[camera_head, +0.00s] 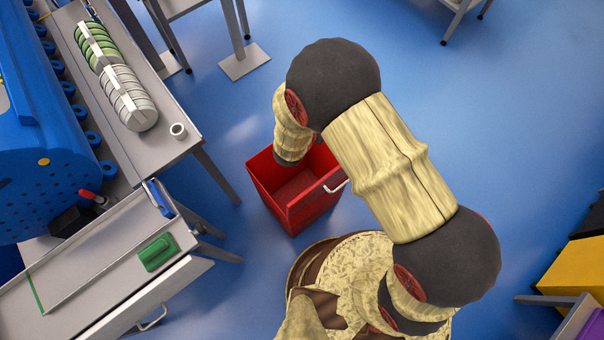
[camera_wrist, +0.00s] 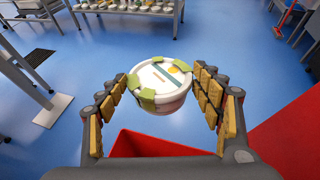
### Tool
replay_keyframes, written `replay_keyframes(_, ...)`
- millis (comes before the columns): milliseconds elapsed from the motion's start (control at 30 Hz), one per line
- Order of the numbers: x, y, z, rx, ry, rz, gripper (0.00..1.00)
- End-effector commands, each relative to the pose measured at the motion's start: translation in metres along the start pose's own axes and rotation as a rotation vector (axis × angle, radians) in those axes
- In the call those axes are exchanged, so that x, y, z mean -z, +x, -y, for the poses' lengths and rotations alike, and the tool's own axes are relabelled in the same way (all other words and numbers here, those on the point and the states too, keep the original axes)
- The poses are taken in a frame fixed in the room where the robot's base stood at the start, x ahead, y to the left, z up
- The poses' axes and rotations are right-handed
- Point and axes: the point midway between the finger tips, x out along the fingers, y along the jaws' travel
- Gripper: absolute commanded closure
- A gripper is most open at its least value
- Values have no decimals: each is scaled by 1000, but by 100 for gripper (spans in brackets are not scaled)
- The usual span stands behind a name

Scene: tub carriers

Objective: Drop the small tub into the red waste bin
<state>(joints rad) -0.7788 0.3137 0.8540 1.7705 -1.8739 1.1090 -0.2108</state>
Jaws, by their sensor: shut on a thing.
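The small tub (camera_wrist: 162,106) is white and round, with green clips on its rim and a pale lid marked with blue and yellow. It shows in the wrist view between the yellow-padded fingers of my gripper (camera_wrist: 162,78), which is shut on it. The red waste bin (camera_head: 318,208) stands on the floor in the head view, open at the top with a pale handle. The end of my arm hangs over its far part; my gripper and the tub are hidden there. Red bin walls also show below the tub in the wrist view (camera_wrist: 140,144).
A grey table (camera_head: 168,148) at left carries green discs (camera_head: 97,48), white discs (camera_head: 128,97) and a small white cup (camera_head: 178,130). A blue machine (camera_head: 40,130) and a tray with a green block (camera_head: 158,252) stand nearby. Blue floor right of the bin is clear.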

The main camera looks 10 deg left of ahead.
Motion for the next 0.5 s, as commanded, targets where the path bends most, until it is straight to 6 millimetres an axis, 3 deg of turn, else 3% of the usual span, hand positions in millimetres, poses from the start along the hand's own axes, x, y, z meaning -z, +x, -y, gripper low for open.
replay_keyframes(33,35,-8,-12,2,-6,-1,75)
replay_keyframes(200,114,-40,-28,32,9,0,75)
replay_keyframes(400,181,-72,-30,61,23,1,75)
replay_keyframes(500,198,-81,-29,69,27,0,75)
